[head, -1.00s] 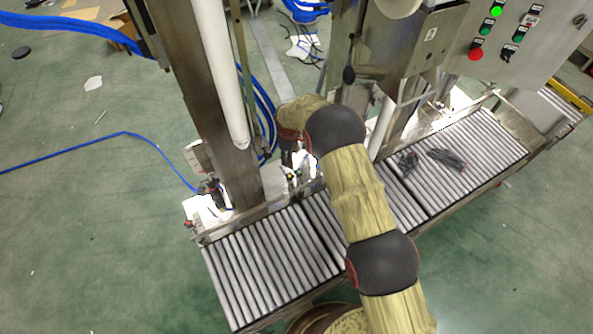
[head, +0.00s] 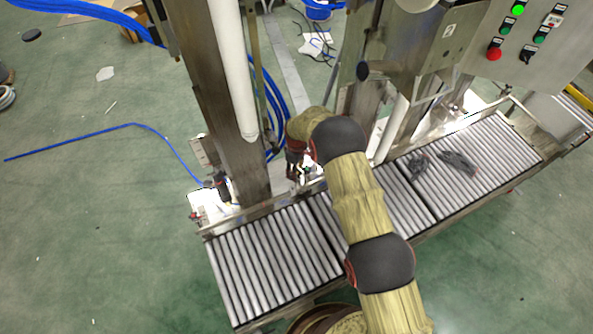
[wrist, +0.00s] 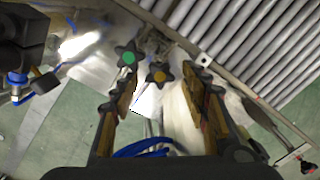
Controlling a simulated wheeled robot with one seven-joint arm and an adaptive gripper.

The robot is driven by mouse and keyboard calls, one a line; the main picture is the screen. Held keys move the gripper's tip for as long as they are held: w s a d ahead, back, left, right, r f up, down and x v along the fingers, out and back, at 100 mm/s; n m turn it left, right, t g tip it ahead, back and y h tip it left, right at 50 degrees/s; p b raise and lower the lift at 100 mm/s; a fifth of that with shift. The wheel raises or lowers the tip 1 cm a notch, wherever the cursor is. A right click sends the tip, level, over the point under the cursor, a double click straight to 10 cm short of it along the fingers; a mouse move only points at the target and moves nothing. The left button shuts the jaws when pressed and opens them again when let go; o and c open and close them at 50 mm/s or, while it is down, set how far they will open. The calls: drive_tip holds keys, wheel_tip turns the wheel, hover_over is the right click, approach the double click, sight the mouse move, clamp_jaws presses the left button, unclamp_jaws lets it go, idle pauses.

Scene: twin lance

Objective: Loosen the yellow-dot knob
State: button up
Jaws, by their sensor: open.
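The yellow-dot knob (wrist: 159,75) is a dark star-shaped knob with an orange-yellow centre, in the upper middle of the wrist view. A similar knob with a green dot (wrist: 128,58) is close by at its upper left. My gripper (wrist: 163,90) is open, with one finger on each side of the picture and the yellow-dot knob showing between the fingertips. Whether the fingers are level with the knob or short of it I cannot tell. In the head view my gripper (head: 298,170) is small beside the steel post, and neither knob can be made out.
The roller conveyor (head: 270,260) runs below my arm, with dark cable-like items (head: 458,162) on it. A steel post (head: 232,120) stands left of the gripper. A control panel (head: 530,40) is at upper right. Blue hoses (wrist: 145,150) show low between the fingers.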

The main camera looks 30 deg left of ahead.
drive_tip(key=shift+c, duration=0.2)
drive_tip(key=c, duration=1.1)
drive_tip(key=shift+n, duration=0.4)
drive_tip(key=n+b, duration=0.1)
drive_tip(key=n, duration=0.3)
drive_tip(key=shift+s+n+b, duration=0.1)
drive_tip(key=shift+n+b, duration=0.3)
drive_tip(key=shift+n, duration=1.7)
drive_tip(key=o, duration=1.1)
drive_tip(key=shift+c, duration=0.2)
drive_tip(key=shift+o, duration=0.4)
